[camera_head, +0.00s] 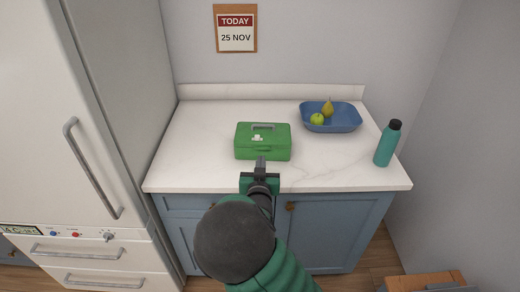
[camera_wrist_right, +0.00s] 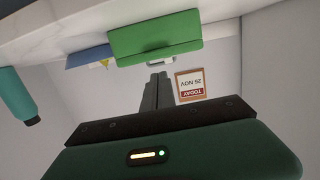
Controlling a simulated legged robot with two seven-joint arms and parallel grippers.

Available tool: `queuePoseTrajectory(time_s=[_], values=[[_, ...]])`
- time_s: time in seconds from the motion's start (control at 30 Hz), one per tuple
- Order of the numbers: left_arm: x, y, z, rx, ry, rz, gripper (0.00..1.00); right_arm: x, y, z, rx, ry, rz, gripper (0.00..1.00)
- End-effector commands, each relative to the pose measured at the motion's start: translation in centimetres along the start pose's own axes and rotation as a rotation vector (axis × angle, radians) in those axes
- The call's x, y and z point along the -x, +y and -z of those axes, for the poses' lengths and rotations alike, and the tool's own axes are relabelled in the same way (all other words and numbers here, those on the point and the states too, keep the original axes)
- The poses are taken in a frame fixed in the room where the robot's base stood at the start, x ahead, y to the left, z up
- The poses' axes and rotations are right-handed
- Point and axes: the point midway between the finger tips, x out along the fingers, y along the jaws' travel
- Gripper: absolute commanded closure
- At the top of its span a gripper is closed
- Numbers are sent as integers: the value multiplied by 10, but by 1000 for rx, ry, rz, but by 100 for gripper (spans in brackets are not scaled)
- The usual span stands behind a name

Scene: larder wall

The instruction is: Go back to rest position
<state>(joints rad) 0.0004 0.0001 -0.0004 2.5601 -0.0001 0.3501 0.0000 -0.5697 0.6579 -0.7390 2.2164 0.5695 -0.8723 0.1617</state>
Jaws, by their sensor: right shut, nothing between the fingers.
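My right gripper (camera_head: 261,163) is at the front of the counter, just before the green first-aid box (camera_head: 250,147). Its fingers are shut with nothing between them. In the right wrist view the shut fingers (camera_wrist_right: 157,92) point toward the box (camera_wrist_right: 155,38), which appears upside down with its handle below. I cannot tell from the head view whether the fingertips touch the box front. The box is closed and stands on the white counter (camera_head: 190,170). My left gripper is not in view.
A blue bowl (camera_head: 345,121) with a pear (camera_head: 327,108) and a green apple (camera_head: 317,119) sits at the back right. A teal bottle (camera_head: 384,149) stands upright near the right edge. A white fridge (camera_head: 40,130) stands left. The counter's left part is clear.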

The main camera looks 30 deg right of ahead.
Motion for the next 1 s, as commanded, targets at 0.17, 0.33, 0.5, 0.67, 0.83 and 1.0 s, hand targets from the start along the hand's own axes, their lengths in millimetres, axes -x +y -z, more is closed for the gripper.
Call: queuePoseTrajectory(time_s=[0.17, 0.33, 0.5, 0.67, 0.83, 1.0], values=[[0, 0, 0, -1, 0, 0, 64, 14, 0, -4, -1, 3, -1, 100], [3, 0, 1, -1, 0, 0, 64, 17, 0, -11, -5, -40, 3, 100], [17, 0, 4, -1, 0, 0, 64, 63, -13, -72, -13, -436, 103, 100], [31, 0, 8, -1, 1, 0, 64, 173, -29, -108, 122, -868, 319, 100], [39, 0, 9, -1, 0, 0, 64, 260, -6, -112, 350, -1103, 447, 100], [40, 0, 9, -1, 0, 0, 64, 283, 7, -114, 440, -1167, 469, 100]])
